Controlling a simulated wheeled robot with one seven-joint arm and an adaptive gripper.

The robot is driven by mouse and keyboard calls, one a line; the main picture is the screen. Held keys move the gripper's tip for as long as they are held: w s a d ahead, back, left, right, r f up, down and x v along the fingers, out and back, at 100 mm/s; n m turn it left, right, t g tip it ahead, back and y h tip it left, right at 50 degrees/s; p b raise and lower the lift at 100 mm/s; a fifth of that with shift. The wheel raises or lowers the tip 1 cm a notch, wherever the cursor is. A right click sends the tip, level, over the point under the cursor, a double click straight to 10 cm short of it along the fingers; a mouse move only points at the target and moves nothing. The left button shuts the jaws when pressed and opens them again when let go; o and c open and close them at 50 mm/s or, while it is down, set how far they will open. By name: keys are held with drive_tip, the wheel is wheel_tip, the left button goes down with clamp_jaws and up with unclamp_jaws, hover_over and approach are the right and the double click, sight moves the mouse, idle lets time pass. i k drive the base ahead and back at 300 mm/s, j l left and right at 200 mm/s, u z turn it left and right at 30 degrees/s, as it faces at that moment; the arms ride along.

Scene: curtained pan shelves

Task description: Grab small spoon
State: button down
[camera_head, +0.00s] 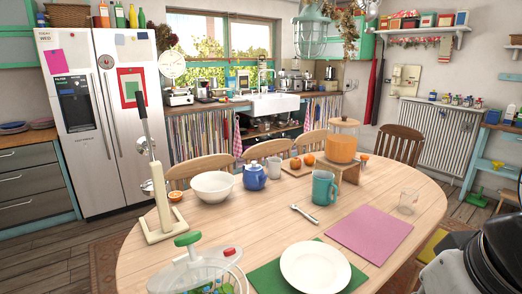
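A small metal spoon (304,214) lies flat on the wooden table (250,232), near its middle. It lies left of the teal mug (324,187) and beyond the white plate (315,267), touching neither. Its outline is small, and fine detail is hard to make out. A dark rounded part at the lower right edge seems to be my own arm. My gripper's fingers do not show, and nothing of mine touches the spoon.
A white bowl (212,186), blue teapot (254,177) and orange dispenser (342,144) stand behind the spoon. A pink mat (368,233) lies to its right. A tall cream stand (160,200) rises at left. Wood around the spoon is mostly clear.

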sight(295, 207)
drive_tip(key=i+l+u, duration=0.25)
drive_tip(key=i+l, duration=0.25)
drive_tip(key=l, duration=0.15)
drive_tip(key=i+l+u, duration=0.15)
drive_tip(key=l, duration=0.2)
drive_tip(key=i+l+u, duration=0.3)
drive_tip(key=i+l, duration=0.15)
drive_tip(key=l, duration=0.3)
drive_tip(key=i+l+u, duration=0.1)
drive_tip(key=l, duration=0.35)
